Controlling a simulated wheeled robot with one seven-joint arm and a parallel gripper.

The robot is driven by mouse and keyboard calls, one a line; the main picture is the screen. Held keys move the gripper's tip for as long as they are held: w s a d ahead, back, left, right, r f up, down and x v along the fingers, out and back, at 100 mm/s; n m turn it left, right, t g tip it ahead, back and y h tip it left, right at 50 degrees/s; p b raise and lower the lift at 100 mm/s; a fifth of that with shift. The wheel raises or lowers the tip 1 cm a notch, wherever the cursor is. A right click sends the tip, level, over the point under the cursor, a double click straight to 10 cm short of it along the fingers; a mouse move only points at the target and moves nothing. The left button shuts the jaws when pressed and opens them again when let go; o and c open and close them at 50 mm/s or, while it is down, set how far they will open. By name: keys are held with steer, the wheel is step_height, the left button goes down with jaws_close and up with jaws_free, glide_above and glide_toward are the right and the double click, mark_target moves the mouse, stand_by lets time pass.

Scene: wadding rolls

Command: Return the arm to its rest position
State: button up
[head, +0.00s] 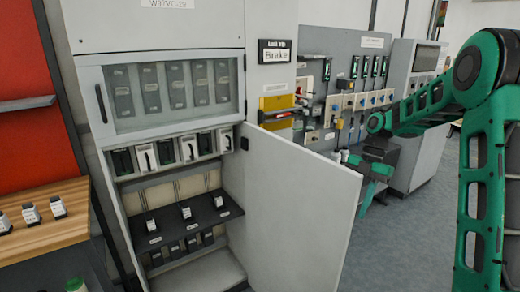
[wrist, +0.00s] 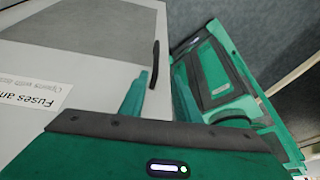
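My arm (head: 487,150) rises at the right of the head view and bends left toward the open cabinet door. My gripper (head: 366,184) is near the free edge of that door, partly hidden behind it. In the wrist view my gripper (wrist: 160,80) has its two green fingers apart, with nothing visibly held between them. A dark handle (wrist: 155,65) on the pale door shows just beyond the fingertips. I cannot tell whether a finger touches the door.
The pale cabinet door (head: 300,205) stands swung open, close to my gripper. The grey cabinet (head: 160,25) holds several switches and small items on shelves. A wooden shelf (head: 50,235) is at left. A panel (head: 335,50) and console (head: 410,150) stand behind. Grey floor (head: 420,235) is clear.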

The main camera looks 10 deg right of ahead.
steer(key=s+d+r+m+t+h, duration=0.1)
steer(key=s+d+r+m, duration=0.15)
steer(key=s+m, duration=0.6)
steer(key=s+d+r+m+t+h, duration=0.1)
steer(key=s+r+m, duration=0.3)
steer(key=s+m, duration=0.45)
steer(key=s+d+f+m+t+h, duration=0.1)
steer(key=s+f+m, duration=0.2)
steer(key=s+m, duration=1.1)
steer(key=shift+s+d+m, duration=0.15)
steer(key=shift+s+m, duration=0.15)
steer(key=shift+s, duration=0.8)
